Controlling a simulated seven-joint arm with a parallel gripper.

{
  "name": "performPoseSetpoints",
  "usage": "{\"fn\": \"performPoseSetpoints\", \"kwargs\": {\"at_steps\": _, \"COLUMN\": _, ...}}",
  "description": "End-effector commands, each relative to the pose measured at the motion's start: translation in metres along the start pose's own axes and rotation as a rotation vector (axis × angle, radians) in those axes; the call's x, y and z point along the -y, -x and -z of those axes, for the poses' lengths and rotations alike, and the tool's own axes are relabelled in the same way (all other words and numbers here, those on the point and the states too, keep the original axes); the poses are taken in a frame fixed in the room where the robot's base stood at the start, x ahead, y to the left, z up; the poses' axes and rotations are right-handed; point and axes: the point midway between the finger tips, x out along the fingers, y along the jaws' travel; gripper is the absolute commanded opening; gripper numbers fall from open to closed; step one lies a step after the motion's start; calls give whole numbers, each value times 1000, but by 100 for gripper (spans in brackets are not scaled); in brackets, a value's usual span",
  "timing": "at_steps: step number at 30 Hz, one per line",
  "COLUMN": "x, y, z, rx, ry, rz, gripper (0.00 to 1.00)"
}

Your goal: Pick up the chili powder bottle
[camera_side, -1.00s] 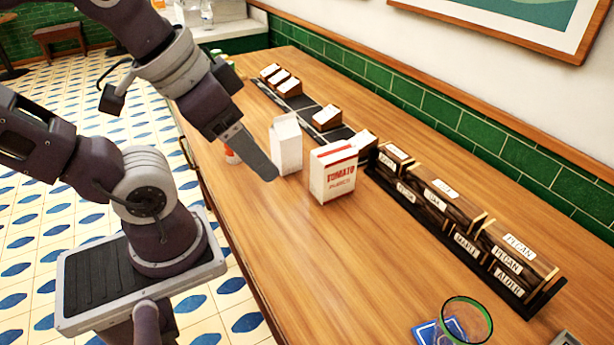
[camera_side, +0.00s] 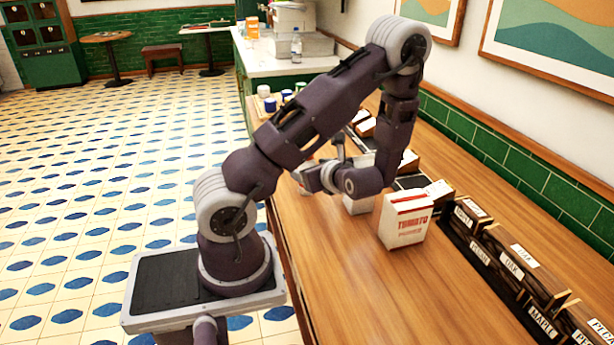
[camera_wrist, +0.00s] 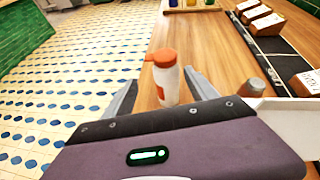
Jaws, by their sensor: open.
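A white bottle with an orange-red cap and a reddish label patch (camera_wrist: 167,86) stands upright on the wooden counter in the wrist view. Its label is not readable, so I cannot confirm that it is the chili powder. My gripper (camera_wrist: 160,78) is open, with one grey finger on each side of the bottle in the picture. I cannot tell whether either finger touches it. In the side view my arm hides the fingers and most of the area around the bottle.
A tomato carton (camera_side: 405,221) stands right of my wrist, with a white carton (camera_side: 358,205) partly hidden behind it. Labelled wooden boxes (camera_side: 515,262) line the counter's wall side. A tray of small jars (camera_wrist: 190,8) lies farther back. The counter (camera_side: 365,290) is clear in front.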

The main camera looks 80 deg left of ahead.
Motion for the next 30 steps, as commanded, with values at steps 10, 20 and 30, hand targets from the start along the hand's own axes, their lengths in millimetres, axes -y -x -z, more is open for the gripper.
{"fn": "performPoseSetpoints", "kwargs": {"at_steps": 10, "x": 7, "y": -42, "z": 17, "rx": 15, "ry": -127, "rz": 46, "gripper": 67}}
{"fn": "performPoseSetpoints", "kwargs": {"at_steps": 20, "x": 11, "y": -88, "z": 17, "rx": 14, "ry": -126, "rz": 48, "gripper": 67}}
{"fn": "performPoseSetpoints", "kwargs": {"at_steps": 30, "x": 11, "y": -88, "z": 17, "rx": 14, "ry": -125, "rz": 48, "gripper": 33}}
